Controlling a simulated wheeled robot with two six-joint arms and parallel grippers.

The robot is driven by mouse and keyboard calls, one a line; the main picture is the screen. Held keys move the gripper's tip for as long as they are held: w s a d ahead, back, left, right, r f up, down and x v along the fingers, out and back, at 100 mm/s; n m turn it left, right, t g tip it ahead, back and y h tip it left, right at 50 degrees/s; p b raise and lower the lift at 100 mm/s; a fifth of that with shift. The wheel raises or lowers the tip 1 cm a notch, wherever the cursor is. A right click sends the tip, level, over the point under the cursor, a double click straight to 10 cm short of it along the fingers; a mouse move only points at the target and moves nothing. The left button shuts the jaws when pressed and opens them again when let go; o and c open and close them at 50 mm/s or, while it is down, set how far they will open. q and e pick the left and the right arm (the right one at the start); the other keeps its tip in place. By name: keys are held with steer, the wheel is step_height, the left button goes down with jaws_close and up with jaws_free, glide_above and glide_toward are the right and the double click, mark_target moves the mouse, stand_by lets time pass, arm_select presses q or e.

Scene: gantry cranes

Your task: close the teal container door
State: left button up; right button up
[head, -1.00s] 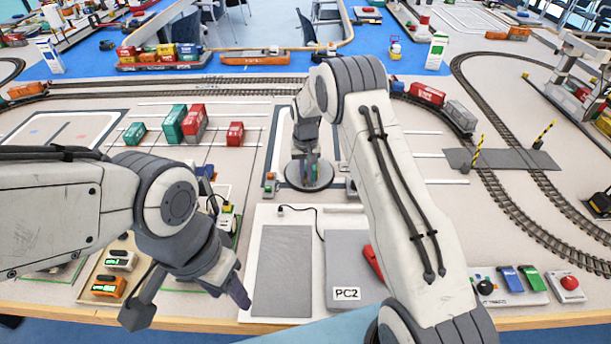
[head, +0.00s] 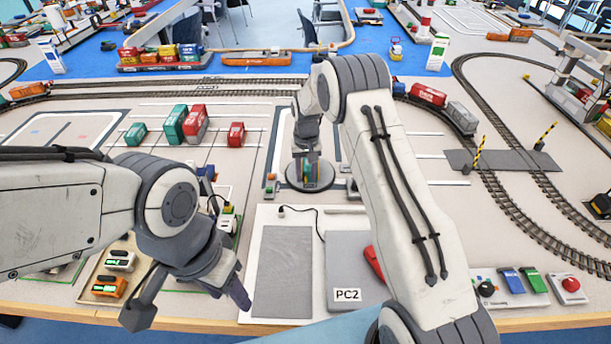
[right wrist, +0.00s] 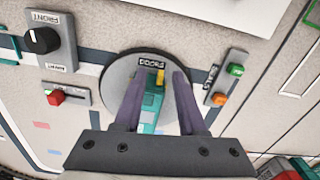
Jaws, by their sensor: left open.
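A small teal container (right wrist: 152,110) with a yellow piece at its far end stands on a round grey disc (right wrist: 113,82) with a label. In the head view the disc (head: 296,182) is at the centre, and the container is largely hidden by my right gripper. My right gripper (right wrist: 156,85) is over the disc with its fingers apart, one on each side of the container. A gap shows between the container and the right finger; contact at the left finger is unclear. My left gripper (head: 188,302) is open and empty near the front edge. The door is too small to make out.
A black knob panel (right wrist: 42,40), a red-button box (right wrist: 66,97) and a switch strip (right wrist: 226,78) lie around the disc. Teal containers (head: 173,124) and red ones (head: 195,123) stand to the left. A grey PC2 panel (head: 350,260) lies in front.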

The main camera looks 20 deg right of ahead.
mark_target(306, 178)
step_height(306, 178, up, 10)
steer(key=shift+f+b, duration=0.15)
steer(key=shift+b, duration=0.25)
steer(key=shift+a, duration=0.1)
steer(key=s+a+r+n, duration=0.2)
steer(key=s+a+r, duration=0.35)
steer(key=s, duration=0.25)
steer(key=s+a+r+n, duration=0.2)
steer(key=s+a+r, duration=0.2)
steer(key=s+a, duration=0.3)
steer(key=s+n+y+p, duration=0.1)
steer(key=s+n, duration=0.4)
steer(key=s, duration=1.9)
steer(key=shift+r, duration=0.15)
steer(key=shift+s+a, duration=0.15)
steer(key=shift+a, duration=0.05)
